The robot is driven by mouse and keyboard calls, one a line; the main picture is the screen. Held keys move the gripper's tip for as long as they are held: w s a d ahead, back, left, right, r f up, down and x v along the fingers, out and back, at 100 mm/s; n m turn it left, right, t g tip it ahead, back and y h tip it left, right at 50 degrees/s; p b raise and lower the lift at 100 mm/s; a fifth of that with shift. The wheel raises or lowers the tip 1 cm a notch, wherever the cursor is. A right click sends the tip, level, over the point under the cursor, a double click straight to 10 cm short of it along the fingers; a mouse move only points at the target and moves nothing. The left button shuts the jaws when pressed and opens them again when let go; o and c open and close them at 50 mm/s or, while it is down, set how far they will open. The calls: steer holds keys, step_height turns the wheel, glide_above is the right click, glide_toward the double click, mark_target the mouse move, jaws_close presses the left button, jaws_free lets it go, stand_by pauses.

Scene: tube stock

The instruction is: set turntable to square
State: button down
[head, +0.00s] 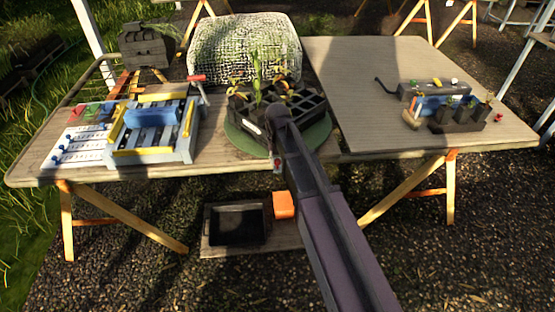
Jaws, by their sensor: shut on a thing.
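The turntable (318,138) is a round green disc at the front middle of the table. A black multi-cell tray (305,106) with a few seedlings stands on it, turned at an angle to the table's front edge. My arm reaches in from the lower right and ends over the turntable's front. My gripper (276,158) points down at the turntable's front rim, small and dark in the head view. It is shut on a part at the rim, seemingly the turntable's handle; the fingertips are hard to make out. My arm hides part of the disc and tray.
A blue and yellow rack (155,128) stands left, beside a white labelled board (80,145). A netted bale (245,48) is behind the turntable. Dark pots (458,115) stand at the right. A black bin (237,224) sits below.

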steer(key=shift+w+a, duration=0.15)
steer(key=shift+c, duration=2.2)
jaws_free()
steer(key=shift+r, duration=0.15)
jaws_close()
steer(key=m, duration=0.1)
steer(key=r+m+p, duration=0.1)
steer(key=r+m+y+p, duration=0.1)
steer(key=m, duration=0.1)
steer(key=shift+s+a+r, duration=0.15)
steer(key=shift+s+a, duration=0.05)
steer(key=shift+a, duration=0.1)
step_height(320, 180, up, 7)
steer(key=a+m+y+p, duration=0.2)
steer(key=m+p, duration=0.4)
steer(key=m, duration=0.8)
steer(key=shift+r+y+p, duration=0.2)
steer(key=shift+y+p, duration=0.2)
steer(key=shift+y, duration=0.1)
steer(key=shift+w+a, duration=0.1)
